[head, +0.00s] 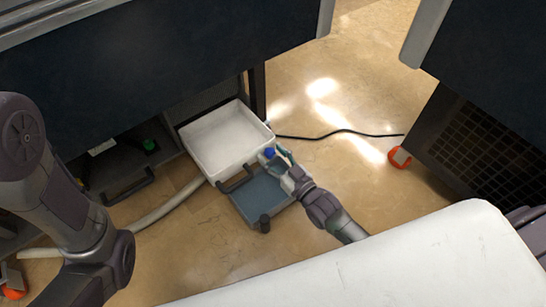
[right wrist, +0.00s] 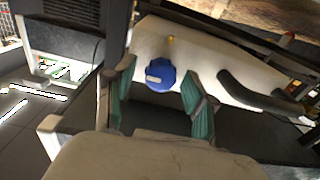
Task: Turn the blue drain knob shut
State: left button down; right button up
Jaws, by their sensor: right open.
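The blue drain knob (head: 270,153) shows at the front right corner of the white tray (head: 227,140), beside my right gripper (head: 279,160). In the right wrist view the round knob (right wrist: 162,72) has a pale bar across it, lying nearly level. The knob sits against the white wall (right wrist: 205,58). My right gripper (right wrist: 159,80) is open, its green-padded fingers standing apart on either side of the knob. I see a gap on both sides and no clear contact. The left arm shows at the left of the head view, but its gripper does not.
A blue-grey unit (head: 262,197) with a dark handle sits below the tray. A black cable (head: 340,132) and a pale hose (head: 165,208) lie on the floor. Dark cabinets stand at left and right. A dark curved handle (right wrist: 265,100) lies right of my right fingers.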

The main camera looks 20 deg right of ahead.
grip_shut()
dwell(0.3)
